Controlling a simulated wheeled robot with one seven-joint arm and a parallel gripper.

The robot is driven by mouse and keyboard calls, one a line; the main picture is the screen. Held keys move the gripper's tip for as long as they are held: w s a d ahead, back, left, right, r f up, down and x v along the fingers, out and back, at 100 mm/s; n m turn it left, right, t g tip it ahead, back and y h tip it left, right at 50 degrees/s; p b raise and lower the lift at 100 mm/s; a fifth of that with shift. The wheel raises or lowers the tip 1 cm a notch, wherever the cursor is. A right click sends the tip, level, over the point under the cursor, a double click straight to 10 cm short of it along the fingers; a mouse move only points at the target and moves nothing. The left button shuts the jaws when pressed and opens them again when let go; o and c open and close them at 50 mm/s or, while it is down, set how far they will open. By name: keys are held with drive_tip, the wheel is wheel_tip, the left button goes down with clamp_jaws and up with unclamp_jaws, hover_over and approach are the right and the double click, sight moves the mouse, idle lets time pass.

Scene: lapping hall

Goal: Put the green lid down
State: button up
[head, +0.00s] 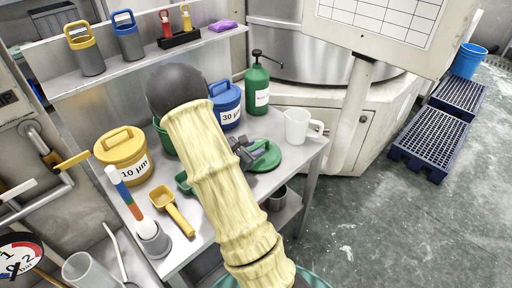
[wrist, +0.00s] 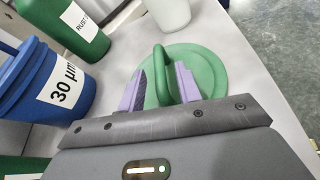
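The green lid (wrist: 210,66) is a round disc with an arched handle (wrist: 160,62). It appears to lie flat on the grey bench; in the head view the lid (head: 268,160) is near the bench's right edge, partly covered by my gripper. My gripper (wrist: 160,78) has its two purple fingers on either side of the handle. A narrow gap shows between each finger and the handle, so the fingers look open around it. In the head view my gripper (head: 254,149) is small and partly hidden by my arm.
A blue 30 µm tub (head: 228,108), a green pump bottle (head: 257,88) and a white mug (head: 298,126) stand close by on the bench (head: 308,150). A yellow 10 µm tub (head: 124,158) and a yellow scoop (head: 172,210) are at left. Bare bench surrounds the lid's right side.

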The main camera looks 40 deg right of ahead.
drive_tip(key=v, duration=1)
drive_tip(key=shift+a, duration=0.25)
drive_tip(key=shift+s, duration=0.15)
